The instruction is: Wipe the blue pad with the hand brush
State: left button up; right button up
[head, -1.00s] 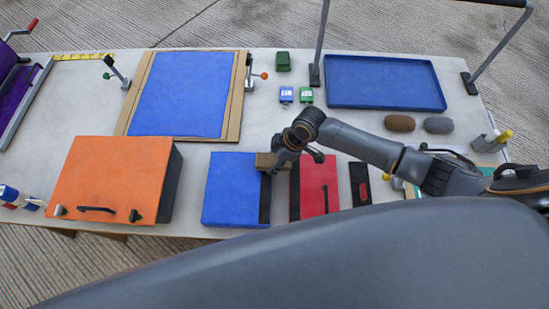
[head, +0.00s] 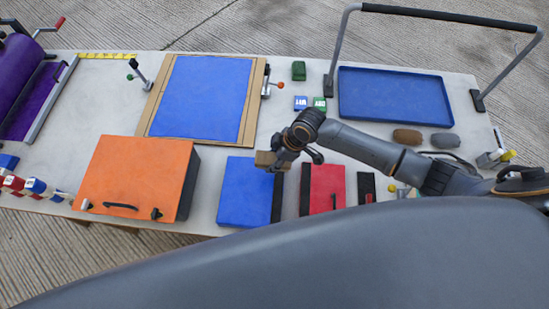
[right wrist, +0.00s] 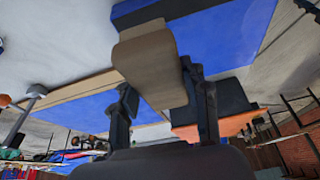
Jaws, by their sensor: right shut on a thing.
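My right gripper (head: 277,160) is shut on a tan block, the hand brush (head: 263,159), at the upper right corner of a blue pad-like block (head: 242,190) with a black side. In the right wrist view the brush (right wrist: 152,65) sits between both fingers (right wrist: 165,100), with blue surface beyond it. I cannot tell whether the brush touches the blue block. A flat blue sheet (head: 203,98) lies clamped on a brown board farther back. Which blue surface is the named pad is not certain. My left gripper is not in view.
An orange box (head: 135,175) stands left of the blue block, and a red block (head: 327,188) stands right of it. A blue tray (head: 392,95) lies back right beneath a tall metal bar frame (head: 440,14). Small blue and green blocks (head: 310,103) stand between sheet and tray.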

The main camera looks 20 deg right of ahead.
jog(key=shift+w+r+p, duration=0.15)
jog(key=shift+r+p, duration=0.25)
jog(key=shift+r, duration=0.7)
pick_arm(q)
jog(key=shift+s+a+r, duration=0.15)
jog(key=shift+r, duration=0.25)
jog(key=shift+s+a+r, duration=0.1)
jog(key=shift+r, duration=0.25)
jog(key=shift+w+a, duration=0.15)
